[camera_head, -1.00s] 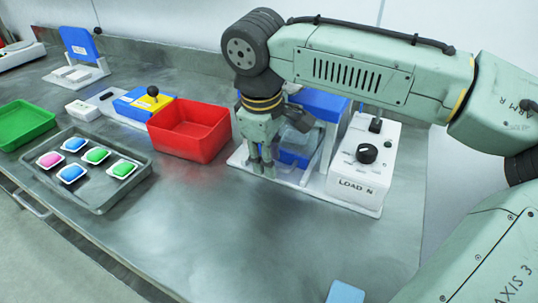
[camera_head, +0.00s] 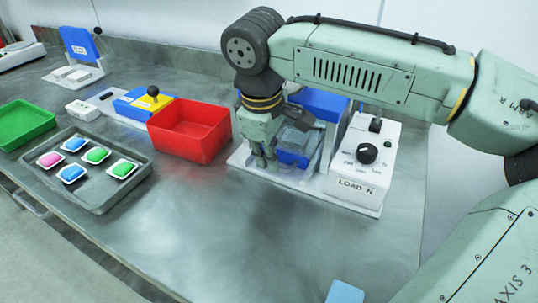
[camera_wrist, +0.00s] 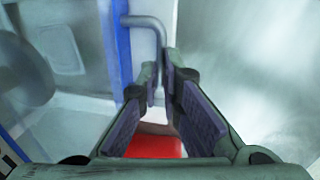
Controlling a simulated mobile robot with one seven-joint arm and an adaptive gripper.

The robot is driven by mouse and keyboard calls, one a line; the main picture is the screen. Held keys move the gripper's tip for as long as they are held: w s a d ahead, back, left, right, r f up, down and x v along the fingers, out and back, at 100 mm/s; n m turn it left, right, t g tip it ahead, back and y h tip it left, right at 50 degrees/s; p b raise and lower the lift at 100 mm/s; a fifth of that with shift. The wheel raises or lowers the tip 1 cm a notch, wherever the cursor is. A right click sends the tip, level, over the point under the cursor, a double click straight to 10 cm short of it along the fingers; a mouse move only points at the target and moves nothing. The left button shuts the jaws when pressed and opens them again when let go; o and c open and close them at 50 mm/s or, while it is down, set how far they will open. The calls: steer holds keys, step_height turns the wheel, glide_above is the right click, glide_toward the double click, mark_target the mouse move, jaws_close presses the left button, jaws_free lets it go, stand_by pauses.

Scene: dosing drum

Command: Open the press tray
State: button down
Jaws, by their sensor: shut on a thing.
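The press is a white-based machine (camera_head: 240,160) right of centre in the head view, with a blue upper part behind my arm. Its blue tray (camera_head: 292,158) is partly hidden by my gripper (camera_head: 266,163). In the wrist view, a blue edge (camera_wrist: 122,45) runs along the tray's side, and a grey bent bar handle (camera_wrist: 150,22) stands out from it. My gripper (camera_wrist: 160,85) is shut on this handle, the bar passing between the fingertips. How far the tray is drawn out is hard to tell.
A red bin (camera_head: 190,133) stands just left of the press and shows below my fingers in the wrist view. A control box (camera_head: 364,160) marked LOAD N is at the right. A grey tray (camera_head: 103,202) with colored pods lies left. The front bench is mostly clear.

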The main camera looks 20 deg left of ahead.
steer(key=c, duration=2.3)
jaws_free()
steer(key=o, duration=0.6)
steer(key=shift+f, duration=0.15)
steer(key=r, duration=0.4)
steer(key=s+r, duration=0.1)
steer(key=r, duration=0.3)
steer(key=s+r, duration=0.1)
steer(key=r, duration=0.3)
steer(key=shift+a, duration=0.2)
